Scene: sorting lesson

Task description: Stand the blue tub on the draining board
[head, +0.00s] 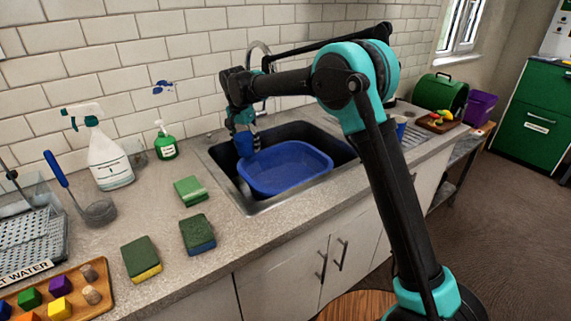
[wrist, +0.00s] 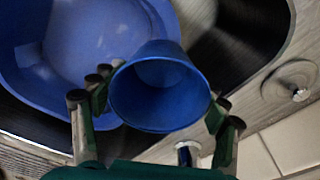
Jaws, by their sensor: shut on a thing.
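My gripper (head: 240,120) is over the left rear part of the sink. It is shut on a small blue tub (head: 244,144), partly hidden by the fingers. In the wrist view the tub (wrist: 160,105) sits between my gripper's fingers (wrist: 162,98), its round open mouth towards the camera, and looks empty. A large blue basin (head: 285,165) lies in the sink, below and beside the held tub; it also shows in the wrist view (wrist: 30,75). The ridged draining board (head: 414,134) is right of the sink, partly hidden by my arm.
Another blue object (head: 400,127) shows by the draining board, partly hidden by my arm. A tap (head: 260,60) rises behind the sink. Left of it are a green soap bottle (head: 166,145), a spray bottle (head: 108,160) and sponges (head: 198,234). A food board (head: 437,122) lies far right.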

